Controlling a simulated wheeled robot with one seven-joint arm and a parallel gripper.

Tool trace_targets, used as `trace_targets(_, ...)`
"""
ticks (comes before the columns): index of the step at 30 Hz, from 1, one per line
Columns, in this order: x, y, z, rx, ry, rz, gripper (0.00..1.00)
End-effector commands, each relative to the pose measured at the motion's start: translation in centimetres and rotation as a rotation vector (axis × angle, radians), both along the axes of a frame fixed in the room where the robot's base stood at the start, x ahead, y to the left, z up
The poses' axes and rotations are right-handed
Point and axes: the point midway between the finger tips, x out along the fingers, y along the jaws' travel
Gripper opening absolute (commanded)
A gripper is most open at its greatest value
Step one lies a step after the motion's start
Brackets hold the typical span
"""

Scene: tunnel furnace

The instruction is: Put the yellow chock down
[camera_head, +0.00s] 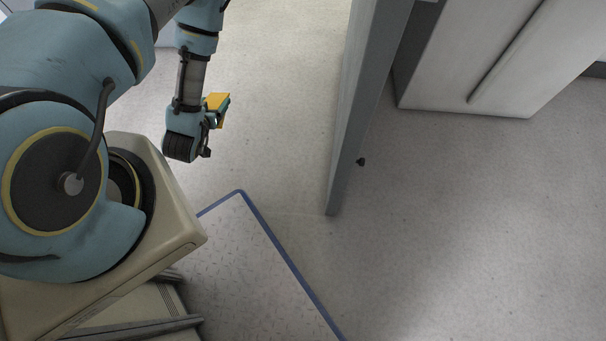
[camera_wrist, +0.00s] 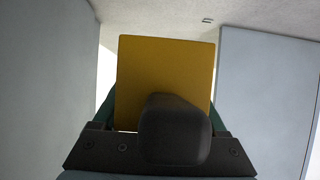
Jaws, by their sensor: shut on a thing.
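The yellow chock (camera_head: 217,101) shows in the head view at the upper middle-left, at the end of my arm. My gripper (camera_head: 217,114) is shut on it, and the chock appears to be clear of the floor. In the wrist view the yellow chock (camera_wrist: 166,75) fills the middle as a flat yellow face. My gripper (camera_wrist: 165,115) is around its lower part there. A dark rounded part covers the chock's lower middle, and its far side is hidden.
A grey upright door-like panel (camera_head: 362,100) stands right of my gripper, with a small dark knob (camera_head: 361,161) beside it. A pale cabinet (camera_head: 490,60) stands at the upper right. A blue-edged floor plate (camera_head: 235,260) lies below. Floor (camera_head: 285,100) is clear between gripper and panel.

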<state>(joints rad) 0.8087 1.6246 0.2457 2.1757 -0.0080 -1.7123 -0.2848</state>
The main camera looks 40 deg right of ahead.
Motion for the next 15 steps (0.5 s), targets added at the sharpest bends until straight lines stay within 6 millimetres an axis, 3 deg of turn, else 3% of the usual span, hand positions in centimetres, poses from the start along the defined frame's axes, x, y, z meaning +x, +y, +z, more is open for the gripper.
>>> trace_targets(1,-0.3,-1.7,-2.9,-0.005,-0.003,-0.058,0.00)
trace_targets(3,-1.1,-3.8,-4.9,-0.005,-0.005,-0.146,0.00)
trace_targets(15,-6.3,-14.0,-14.8,-0.003,-0.008,-0.670,0.00)
